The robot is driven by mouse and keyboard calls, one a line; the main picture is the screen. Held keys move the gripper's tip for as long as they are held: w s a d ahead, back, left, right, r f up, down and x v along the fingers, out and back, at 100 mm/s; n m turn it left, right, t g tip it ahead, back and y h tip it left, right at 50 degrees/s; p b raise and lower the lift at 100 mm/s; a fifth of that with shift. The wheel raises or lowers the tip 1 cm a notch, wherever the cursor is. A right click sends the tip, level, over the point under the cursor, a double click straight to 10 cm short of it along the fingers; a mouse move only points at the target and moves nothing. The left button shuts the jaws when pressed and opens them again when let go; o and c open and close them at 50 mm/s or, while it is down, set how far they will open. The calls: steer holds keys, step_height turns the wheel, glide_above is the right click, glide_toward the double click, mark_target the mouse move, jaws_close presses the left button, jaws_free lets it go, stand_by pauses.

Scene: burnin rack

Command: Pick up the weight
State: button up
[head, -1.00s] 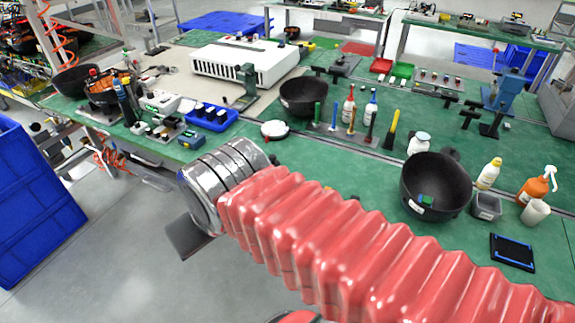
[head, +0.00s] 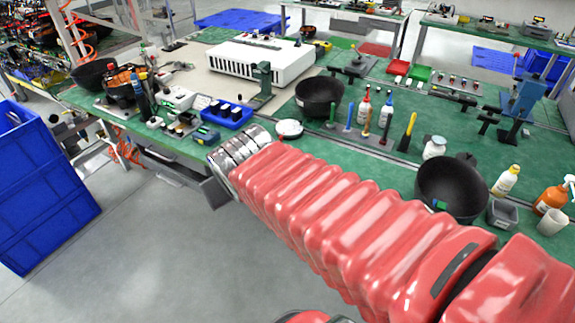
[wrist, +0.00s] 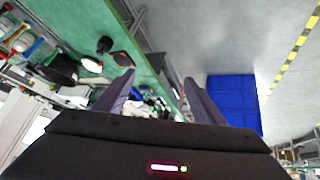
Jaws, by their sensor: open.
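My gripper (wrist: 159,76) shows in the wrist view with its two dark fingers apart and nothing between them. In the head view my red-sleeved arm reaches over the front edge of the bench, and the fingers are hidden. A small dark knobbed piece (wrist: 105,45) stands on the green bench in the wrist view, beyond and left of the fingers. A flat dark patch lies beside it. It may be the weight, but it is too small to tell. In the head view I cannot make out a weight; my arm covers part of the bench front.
The green bench (head: 390,170) carries a black bowl (head: 319,97), a white round piece (head: 289,129), and another black bowl (head: 451,187) with bottles near it. A blue tray (head: 226,114) is at the left. A blue crate (head: 40,190) stands on the open floor.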

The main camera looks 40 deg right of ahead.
steer(key=w+d+f+t+h, duration=0.1)
steer(key=w+d+f, duration=0.25)
steer(key=d, duration=0.65)
steer(key=w+d+f+t+h, duration=0.1)
steer(key=w+d+f+h, duration=0.2)
steer(key=d, duration=0.7)
steer(key=s+d+f+t+y, duration=0.1)
steer(key=d+f, duration=0.1)
steer(key=f, duration=0.1)
steer(key=d+f+t+y, duration=0.1)
steer(key=d+f, duration=0.1)
steer(key=f, duration=0.1)
steer(key=s+d+f+t+y, duration=0.1)
steer(key=d+f+y, duration=0.1)
steer(key=f, duration=0.2)
steer(key=shift+s+d+t, duration=0.35)
steer(key=shift+t, duration=0.05)
steer(key=shift+s+a+f+y, duration=0.1)
steer(key=shift+s+f+y, duration=0.3)
steer(key=shift+s, duration=0.1)
steer(key=shift+t, duration=0.3)
steer(key=shift+w, duration=0.1)
steer(key=x, duration=0.8)
steer(key=shift+w+f, duration=0.1)
steer(key=shift+w, duration=0.15)
